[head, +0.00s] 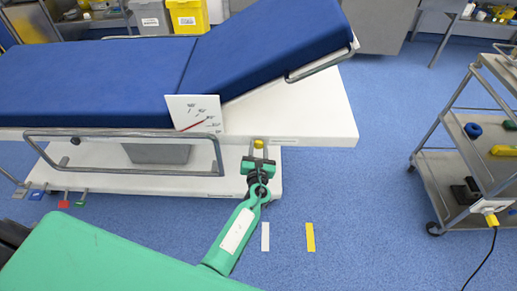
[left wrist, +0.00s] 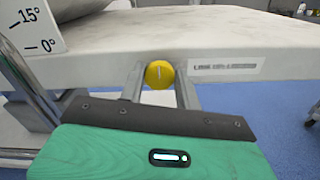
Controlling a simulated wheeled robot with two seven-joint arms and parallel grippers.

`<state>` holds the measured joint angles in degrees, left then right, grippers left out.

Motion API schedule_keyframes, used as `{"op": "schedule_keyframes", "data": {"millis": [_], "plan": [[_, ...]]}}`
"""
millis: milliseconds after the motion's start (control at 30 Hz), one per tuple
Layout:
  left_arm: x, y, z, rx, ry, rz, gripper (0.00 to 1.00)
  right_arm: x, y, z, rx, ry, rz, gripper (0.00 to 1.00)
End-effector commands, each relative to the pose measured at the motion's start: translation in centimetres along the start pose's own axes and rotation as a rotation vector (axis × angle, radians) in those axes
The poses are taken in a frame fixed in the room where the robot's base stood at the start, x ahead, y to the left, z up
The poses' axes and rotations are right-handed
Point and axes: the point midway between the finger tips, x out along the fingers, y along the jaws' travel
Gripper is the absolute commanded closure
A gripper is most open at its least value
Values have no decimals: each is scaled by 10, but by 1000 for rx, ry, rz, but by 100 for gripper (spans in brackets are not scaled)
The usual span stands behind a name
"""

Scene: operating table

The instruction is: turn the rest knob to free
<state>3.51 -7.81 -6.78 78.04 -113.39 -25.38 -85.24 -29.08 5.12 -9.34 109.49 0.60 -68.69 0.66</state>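The rest knob (left wrist: 159,74) is a round yellow knob with a pale upright line on its face, on the side edge of the white table frame (left wrist: 105,52). It also shows small in the head view (head: 258,144). My left gripper (left wrist: 160,72) is at the knob, with one finger on each side of it. A small gap seems to show at the left finger; I cannot tell whether the fingers touch the knob. A label (left wrist: 225,67) right of the knob is too blurred to read fully. My right gripper is not in view.
A white angle scale (head: 193,113) with a red pointer stands by the raised blue backrest (head: 265,45). A metal side rail (head: 125,136) runs left of the knob. A wheeled cart (head: 440,165) stands at the right.

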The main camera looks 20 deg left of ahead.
Motion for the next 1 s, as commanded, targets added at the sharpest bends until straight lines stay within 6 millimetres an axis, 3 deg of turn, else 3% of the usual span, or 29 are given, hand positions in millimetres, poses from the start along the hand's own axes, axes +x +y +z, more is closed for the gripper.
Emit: {"op": "schedule_keyframes", "data": {"millis": [67, 467, 1000], "plan": [[0, 0, 0, 0, 0, 0, 89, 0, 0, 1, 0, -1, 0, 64], [0, 0, -1, -68, -1, 0, 89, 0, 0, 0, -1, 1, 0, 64], [0, 1, -4, -519, -1, -1, 89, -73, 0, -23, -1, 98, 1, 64]]}}
